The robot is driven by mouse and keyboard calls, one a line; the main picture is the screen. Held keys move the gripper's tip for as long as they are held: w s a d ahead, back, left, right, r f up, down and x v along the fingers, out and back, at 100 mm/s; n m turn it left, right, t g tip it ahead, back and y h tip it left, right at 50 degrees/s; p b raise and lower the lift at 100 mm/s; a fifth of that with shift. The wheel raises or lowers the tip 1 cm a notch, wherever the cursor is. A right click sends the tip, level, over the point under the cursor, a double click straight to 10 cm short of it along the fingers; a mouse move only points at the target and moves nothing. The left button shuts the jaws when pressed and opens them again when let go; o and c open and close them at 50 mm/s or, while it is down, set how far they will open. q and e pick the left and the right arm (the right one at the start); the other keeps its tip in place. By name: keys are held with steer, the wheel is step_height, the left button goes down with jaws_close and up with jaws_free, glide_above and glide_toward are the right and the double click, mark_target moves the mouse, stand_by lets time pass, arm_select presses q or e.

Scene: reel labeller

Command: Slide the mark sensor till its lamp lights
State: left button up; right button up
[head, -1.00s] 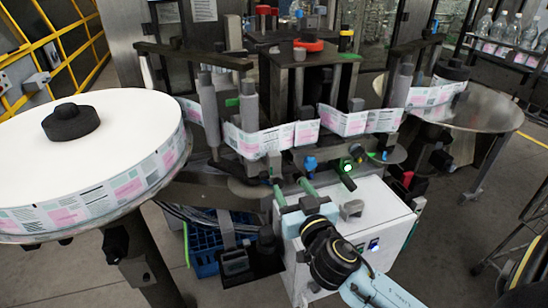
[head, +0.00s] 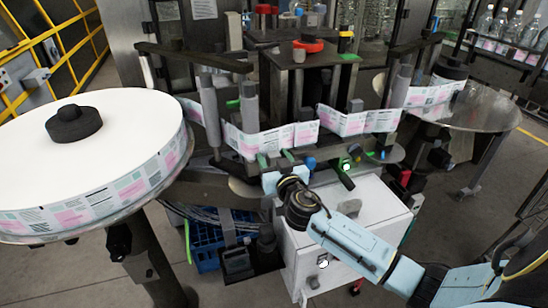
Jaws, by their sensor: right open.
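The label web (head: 270,142) with pink and grey print runs across the machine. Below it a small blue part (head: 310,163) and a dark fitting with a bright white and green spot (head: 346,167) sit near the rail. I cannot tell for certain which of these is the mark sensor or whether its lamp is lit. My right gripper (head: 275,160) is open, with its green fingers apart just below the web, left of the blue part. It appears to hold nothing. The wrist hides what lies just beneath it. My left gripper is not in view.
A large white label reel (head: 100,125) with a black hub fills the left. A white cabinet (head: 375,215) stands below my right arm. A round metal table (head: 485,112) is at the right. A blue crate (head: 206,250) lies low at the left.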

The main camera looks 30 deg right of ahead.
steer(key=shift+c, duration=0.2)
jaws_close()
steer(key=shift+s+d+f+b, duration=0.1)
steer(key=shift+d+b, duration=0.2)
steer(key=shift+b, duration=0.25)
steer(key=shift+o, duration=0.2)
jaws_free()
steer(key=b+v, duration=0.2)
steer(key=v, duration=1.1)
steer(key=shift+s, duration=0.2)
